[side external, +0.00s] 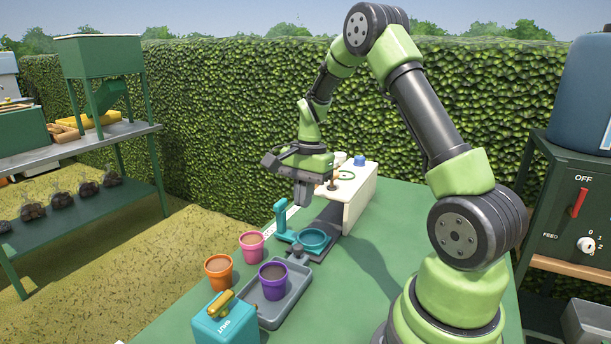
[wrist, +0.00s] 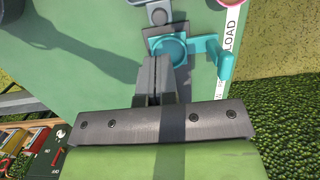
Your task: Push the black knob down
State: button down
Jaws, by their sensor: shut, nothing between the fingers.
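My gripper (side external: 304,198) is shut and empty, pointing down above the table, behind the ring in the side view. In the wrist view its fingertips (wrist: 156,60) are together and overlap the near side of the ring in the picture. The knob lies apart from the fingers.
A teal upright handle (side external: 281,218) stands left of the ring. Orange (side external: 219,272), pink (side external: 252,246) and purple (side external: 273,279) pots stand nearby, the purple one on the grey tray (side external: 296,299). A white box (side external: 358,200) is behind. The green table is clear at right.

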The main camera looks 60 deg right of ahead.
jog(key=r, duration=0.4)
jog(key=shift+d+r, duration=0.35)
jog(key=shift+r, duration=0.05)
jog(key=s+a+r+n+t, duration=0.2)
jog(key=s+a+r+n, duration=0.25)
jog(key=a+r, duration=0.2)
jog(key=s+a+r+n+t, duration=0.3)
jog(key=a+r+n, duration=0.25)
jog(key=a, duration=0.25)
jog(key=s+a+n+t, duration=0.1)
jog(key=s+a+n, duration=0.3)
jog(key=s, duration=0.3)
jog(key=shift+a+t, duration=0.15)
jog(key=shift+t, duration=0.25)
